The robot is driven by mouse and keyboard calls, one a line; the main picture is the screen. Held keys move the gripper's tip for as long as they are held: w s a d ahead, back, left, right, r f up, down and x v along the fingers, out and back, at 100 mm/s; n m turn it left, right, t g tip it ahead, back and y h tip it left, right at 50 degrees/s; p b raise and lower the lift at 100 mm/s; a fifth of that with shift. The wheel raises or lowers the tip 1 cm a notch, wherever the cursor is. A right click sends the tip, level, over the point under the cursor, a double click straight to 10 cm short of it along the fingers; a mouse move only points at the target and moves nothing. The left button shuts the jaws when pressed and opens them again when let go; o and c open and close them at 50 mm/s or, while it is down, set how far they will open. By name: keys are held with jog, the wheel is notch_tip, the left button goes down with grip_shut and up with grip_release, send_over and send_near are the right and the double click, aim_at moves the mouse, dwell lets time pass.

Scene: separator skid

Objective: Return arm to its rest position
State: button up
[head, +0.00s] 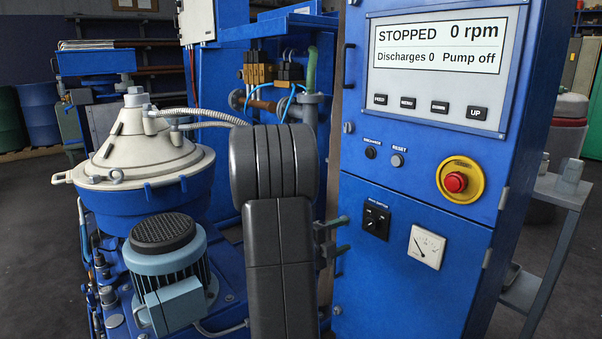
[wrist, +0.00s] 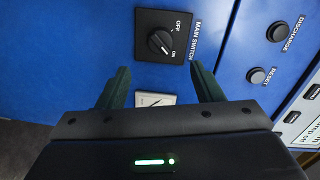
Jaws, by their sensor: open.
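My gripper (wrist: 160,78) shows in the wrist view with its two dark green fingers spread apart and nothing between them. It faces the blue cabinet front. The black main switch (wrist: 161,38) lies beyond the fingertips, and its white mark points toward ON. In the head view my gripper (head: 341,235) is partly hidden behind my dark arm, left of the main switch (head: 376,218) and apart from it. The display (head: 440,47) reads STOPPED, 0 rpm, Discharges 0, Pump off.
The cabinet (head: 412,278) carries a red emergency button (head: 456,182) and a gauge (head: 427,246). The separator (head: 140,150) and its motor (head: 166,262) stand left of my arm. Pipes and valves (head: 285,95) are behind it. A grey side table (head: 552,190) stands at right.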

aim_at(368, 226)
jog(key=b+x, duration=0.2)
jog(key=x, duration=0.8)
jog(key=shift+w+d, duration=0.1)
jog(key=shift+d, duration=0.05)
jog(key=shift+w+d+r+n+p, duration=0.15)
jog(key=shift+r+n+p, duration=0.15)
jog(key=shift+n+p, duration=0.15)
jog(key=n+p, duration=0.3)
jog(key=shift+n+p, duration=0.25)
jog(key=shift+p, duration=0.05)
jog(key=n+p, duration=0.3)
jog(key=n, duration=0.1)
jog(key=shift+g+h, duration=0.3)
jog(key=n+p, duration=0.3)
jog(key=n, duration=0.1)
jog(key=shift+f+n+p, duration=0.1)
jog(key=shift+n+p, duration=0.2)
jog(key=shift+p, duration=0.05)
jog(key=n+p, duration=0.2)
jog(key=n, duration=0.2)
jog(key=shift+f+h+p, duration=0.2)
jog(key=shift+h+p, duration=0.2)
jog(key=shift+n, duration=0.3)
jog(key=shift+f, duration=0.1)
